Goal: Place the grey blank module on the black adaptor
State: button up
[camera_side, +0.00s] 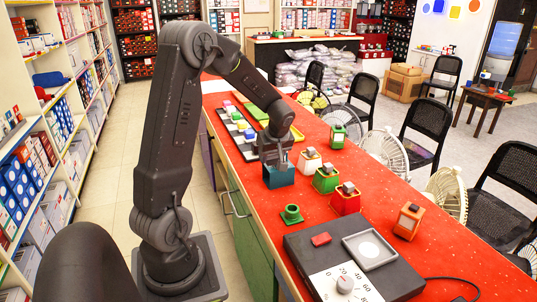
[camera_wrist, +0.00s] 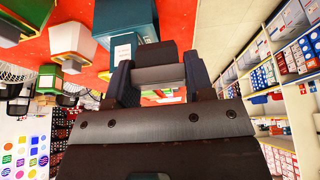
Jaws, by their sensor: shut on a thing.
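My gripper (camera_wrist: 158,80) is shut on a grey piece (camera_wrist: 158,75), which looks like the grey blank module, seen between the fingers in the wrist view. In the side view my gripper (camera_side: 276,160) points down just above a teal block (camera_side: 279,178). The teal block also shows close beyond the fingers in the wrist view (camera_wrist: 122,22). I cannot tell whether the held piece touches the teal block. I cannot pick out the black adaptor for sure in either view.
A green flanged piece (camera_side: 291,214) and a dark dial box (camera_side: 404,281) are nearer. A tray (camera_side: 236,141) of coloured pieces lies behind on the red counter (camera_side: 262,229).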

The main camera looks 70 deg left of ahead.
notch_tip(320, 180, up, 6)
jog(key=w+a+m+t, duration=0.1)
jog(key=w+a+m, duration=0.15)
jog(key=a, duration=1.15)
jog(key=w+a+m+t, duration=0.1)
jog(key=w+a+m, duration=0.15)
jog(key=a, duration=1.15)
notch_tip(320, 180, down, 12)
jog(key=shift+w+a+f, duration=0.1)
jog(key=shift+a+f, duration=0.05)
jog(key=shift+f, duration=0.55)
jog(key=shift+f, duration=0.15)
jog(key=o, duration=0.9)
